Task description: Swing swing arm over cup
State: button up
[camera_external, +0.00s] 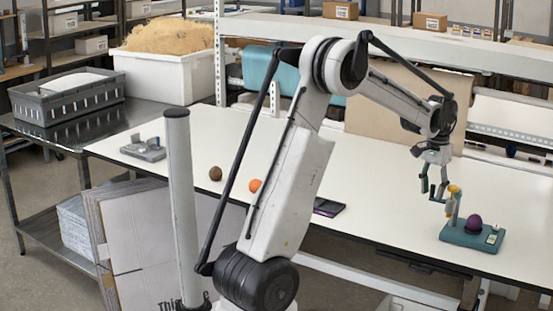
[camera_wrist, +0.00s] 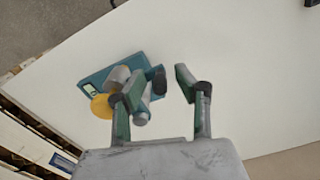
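A teal device base (camera_external: 468,238) stands on the right of the white table. A dark purple ball (camera_external: 473,221) sits on it; I cannot make out a separate cup there. A grey upright with a yellow top (camera_external: 454,188), seemingly the swing arm, rises from its left side. My gripper (camera_external: 434,190) hangs just left of the yellow top. In the wrist view my gripper (camera_wrist: 160,88) is open, with a clear gap between its fingers. The left finger overlaps the base (camera_wrist: 92,82), grey cylinders and yellow disc (camera_wrist: 101,106) and partly hides them. Contact cannot be told.
On the white table (camera_external: 330,175) lie a brown ball (camera_external: 215,173), an orange ball (camera_external: 255,185), a dark flat item (camera_external: 328,207) and a grey fixture (camera_external: 143,148). A cardboard panel (camera_external: 385,120) stands behind. The table left of my gripper is mostly free.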

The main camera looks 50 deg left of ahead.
jog(key=shift+c, duration=0.5)
grip_shut()
